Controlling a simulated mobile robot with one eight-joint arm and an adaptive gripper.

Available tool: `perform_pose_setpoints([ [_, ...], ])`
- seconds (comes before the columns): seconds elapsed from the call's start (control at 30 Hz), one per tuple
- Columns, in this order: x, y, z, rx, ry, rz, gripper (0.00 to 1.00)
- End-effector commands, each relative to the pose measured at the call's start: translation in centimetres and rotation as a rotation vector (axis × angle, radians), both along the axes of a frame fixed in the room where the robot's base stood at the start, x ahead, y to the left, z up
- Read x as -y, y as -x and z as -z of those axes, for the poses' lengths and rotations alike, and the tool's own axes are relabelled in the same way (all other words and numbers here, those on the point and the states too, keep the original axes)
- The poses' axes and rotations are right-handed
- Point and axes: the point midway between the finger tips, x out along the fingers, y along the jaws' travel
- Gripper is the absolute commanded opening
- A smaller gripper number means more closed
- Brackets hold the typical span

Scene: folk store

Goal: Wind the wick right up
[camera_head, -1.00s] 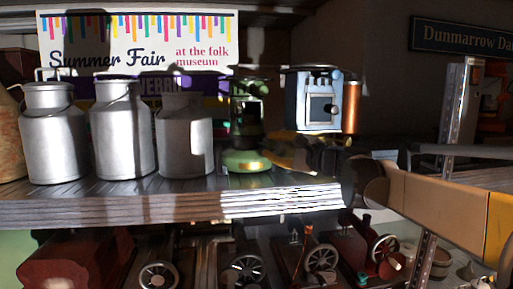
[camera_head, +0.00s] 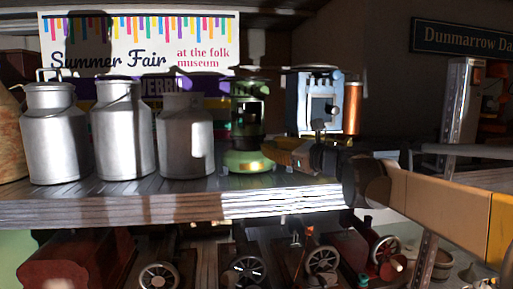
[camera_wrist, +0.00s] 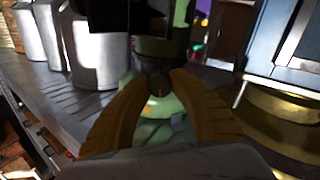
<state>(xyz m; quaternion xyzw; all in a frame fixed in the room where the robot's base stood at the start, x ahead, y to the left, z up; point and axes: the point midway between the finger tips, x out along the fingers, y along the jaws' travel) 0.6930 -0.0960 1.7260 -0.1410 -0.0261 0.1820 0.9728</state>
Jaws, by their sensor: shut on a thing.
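A green heater (camera_head: 248,110) with a dark window stands on the shelf, right of the metal cans. My gripper (camera_head: 268,149) reaches in from the right, low at the heater's side. In the wrist view my gripper (camera_wrist: 159,84) has its two brown fingers closed around a small dark round knob (camera_wrist: 157,85) on the front of the green heater (camera_wrist: 178,105). The fingers hide the knob's sides. The wick is not visible in either view.
A blue heater (camera_head: 310,105) with a copper-coloured cylinder (camera_head: 353,108) stands close to the right. Several metal cans (camera_head: 122,135) stand on the left. The shelf's front edge (camera_head: 150,212) runs below, with model engines on a lower level.

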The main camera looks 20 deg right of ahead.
Motion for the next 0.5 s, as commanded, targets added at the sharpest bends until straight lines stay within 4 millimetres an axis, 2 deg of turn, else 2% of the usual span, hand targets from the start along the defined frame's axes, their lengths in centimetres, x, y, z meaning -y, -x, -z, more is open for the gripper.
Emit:
perform_pose_setpoints([
  [0.5,0.03,-0.04,-0.18,-0.037,-0.102,0.0,0.0],
])
